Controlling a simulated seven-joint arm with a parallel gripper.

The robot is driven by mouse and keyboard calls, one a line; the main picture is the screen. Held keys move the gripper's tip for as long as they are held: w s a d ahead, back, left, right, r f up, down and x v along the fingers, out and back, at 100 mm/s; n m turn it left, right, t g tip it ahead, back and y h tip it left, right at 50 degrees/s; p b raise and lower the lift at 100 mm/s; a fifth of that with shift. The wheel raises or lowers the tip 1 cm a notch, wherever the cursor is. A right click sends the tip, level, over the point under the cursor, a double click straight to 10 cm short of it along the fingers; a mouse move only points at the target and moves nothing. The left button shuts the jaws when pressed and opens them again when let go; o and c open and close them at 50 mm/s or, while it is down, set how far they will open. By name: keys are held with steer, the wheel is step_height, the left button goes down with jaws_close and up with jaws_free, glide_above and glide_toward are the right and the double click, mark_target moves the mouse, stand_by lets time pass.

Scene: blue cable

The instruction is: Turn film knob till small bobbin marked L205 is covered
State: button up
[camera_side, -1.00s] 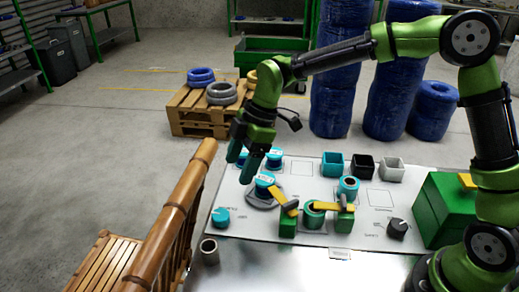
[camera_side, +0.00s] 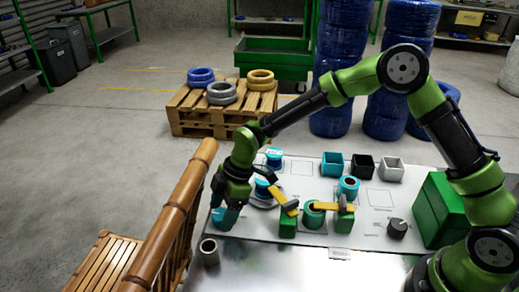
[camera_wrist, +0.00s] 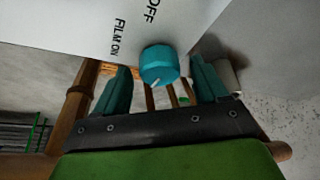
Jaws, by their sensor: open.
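The teal film knob (camera_wrist: 159,64) sits on the white panel, with "FILM ON" and "OFF" printed near it in the wrist view. Its white tick points down and slightly left in that picture. My gripper (camera_wrist: 161,72) is open, with one teal finger on each side of the knob; contact is unclear. In the side view my gripper (camera_side: 223,212) is low over the panel's left front corner and mostly hides the knob. Teal-topped bobbins (camera_side: 273,155) stand at the panel's left, one partly behind my arm. I cannot read an L205 mark.
A bamboo chair (camera_side: 175,215) stands close left of the panel. A grey cup (camera_side: 209,253) stands just in front of my gripper. Green posts with yellow levers (camera_side: 287,222), a black knob (camera_side: 397,228) and a green box (camera_side: 440,210) lie to the right.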

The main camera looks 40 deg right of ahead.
steer(key=c, duration=1.1)
steer(key=shift+o, duration=0.2)
steer(key=shift+m, duration=0.4)
steer(key=m, duration=0.2)
steer(key=m+t, duration=0.1)
steer(key=shift+s+a+r+m+t+h, duration=0.1)
steer(key=shift+s+a+m+t+h, duration=0.1)
steer(key=shift+m+t+h, duration=0.15)
steer(key=m+t+h, duration=0.1)
steer(key=m, duration=0.3)
steer(key=shift+s+m, duration=0.1)
steer(key=shift+m, duration=0.15)
steer(key=m+h, duration=0.1)
steer(key=m, duration=0.1)
steer(key=m+t+h, duration=0.1)
steer(key=m, duration=0.1)
steer(key=shift+a+m, duration=0.2)
steer(key=shift+m, duration=0.1)
steer(key=shift+m+h, duration=0.65)
steer(key=shift+m, duration=1.15)
